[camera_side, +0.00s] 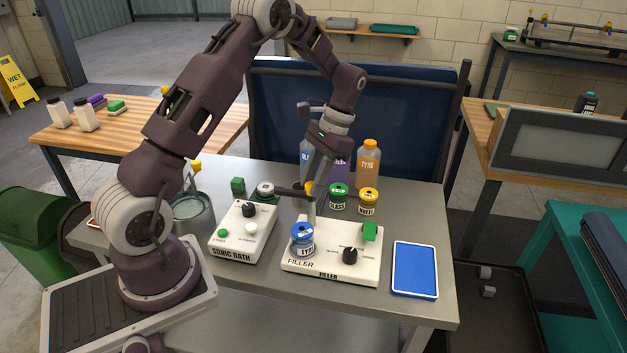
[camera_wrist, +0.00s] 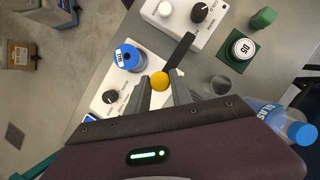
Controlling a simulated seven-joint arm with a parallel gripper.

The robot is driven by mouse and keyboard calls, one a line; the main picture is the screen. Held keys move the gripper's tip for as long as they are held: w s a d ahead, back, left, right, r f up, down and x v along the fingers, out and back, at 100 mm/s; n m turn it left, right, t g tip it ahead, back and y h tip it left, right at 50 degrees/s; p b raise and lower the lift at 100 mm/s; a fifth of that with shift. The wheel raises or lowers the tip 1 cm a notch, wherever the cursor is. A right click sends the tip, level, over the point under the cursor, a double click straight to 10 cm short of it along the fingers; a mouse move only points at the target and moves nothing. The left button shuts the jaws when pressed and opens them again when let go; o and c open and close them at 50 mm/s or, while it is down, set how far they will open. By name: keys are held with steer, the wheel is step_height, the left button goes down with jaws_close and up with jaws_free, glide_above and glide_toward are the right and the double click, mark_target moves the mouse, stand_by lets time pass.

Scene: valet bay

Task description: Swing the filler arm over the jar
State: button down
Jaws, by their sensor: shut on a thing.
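The white filler (camera_side: 333,271) stands on the grey bench, with a blue-lidded jar (camera_side: 302,240) upright at its front left. In the wrist view the jar (camera_wrist: 127,57) is left of my fingers. The dark filler arm (camera_side: 292,190) sits on a pale post (camera_side: 311,211) behind the jar and points left, away from it; the wrist view shows the arm (camera_wrist: 180,49) reaching towards the sonic bath. My gripper (camera_side: 312,184) is shut on the yellow knob (camera_wrist: 159,81) of the arm. My gripper (camera_wrist: 160,84) fingers flank the knob in the wrist view.
The sonic bath (camera_side: 243,231) is left of the filler. Green-lidded (camera_side: 339,197) and yellow-lidded (camera_side: 368,201) jars and several bottles (camera_side: 368,162) stand behind. A clear glass (camera_wrist: 216,85) is close right of my fingers. A blue tray (camera_side: 415,270) lies at right.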

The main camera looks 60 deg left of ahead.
steer(key=shift+w+n, duration=0.1)
steer(key=shift+n, duration=0.2)
steer(key=n, duration=0.2)
steer(key=n+h, duration=0.1)
steer(key=shift+a+n+t+h, duration=0.15)
steer(key=shift+n+t+h, duration=0.15)
steer(key=shift+n, duration=0.1)
steer(key=n, duration=0.2)
steer(key=n+h, duration=0.1)
steer(key=n, duration=0.1)
steer(key=shift+a+r+n+t+h, duration=0.1)
steer(key=shift+n+t+h, duration=0.2)
steer(key=shift+t, duration=0.1)
steer(key=n, duration=0.2)
steer(key=n+t, duration=0.1)
steer(key=n, duration=0.1)
steer(key=shift+s+a+n+t+h, duration=0.1)
steer(key=shift+s+n+t+h, duration=0.1)
steer(key=shift+n+t+h, duration=0.15)
steer(key=shift+s+n+t+h, duration=0.15)
steer(key=shift+n+t, duration=0.25)
steer(key=shift+n, duration=0.65)
steer(key=shift+w+n+t+h, duration=0.1)
steer(key=shift+n+t, duration=0.25)
steer(key=shift+n, duration=0.65)
steer(key=c, duration=1.1)
jaws_free()
steer(key=shift+s, duration=0.1)
steer(key=shift+c, duration=0.2)
